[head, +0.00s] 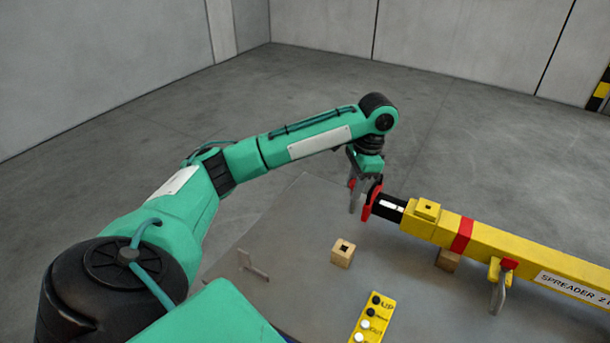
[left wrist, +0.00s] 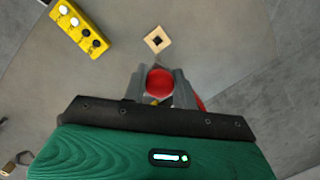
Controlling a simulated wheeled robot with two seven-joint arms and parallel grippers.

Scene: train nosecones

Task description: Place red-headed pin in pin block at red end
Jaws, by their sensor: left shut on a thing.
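My left gripper (head: 356,208) points down beside the red end flange (head: 369,203) of a yellow spreader beam (head: 530,254). In the left wrist view its fingers (left wrist: 159,75) are shut on the red-headed pin (left wrist: 160,83), whose round red head shows between them. The pin's shaft is hidden. A small wooden block (head: 340,258) with a dark square hole stands on the table, apart from the gripper; it also shows in the left wrist view (left wrist: 150,47). A yellow block (head: 428,208) with a dark spot on top sits on the beam near its red end. My right gripper is not in view.
A yellow button box (head: 377,311) lies on the grey table (head: 300,240) at the front.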

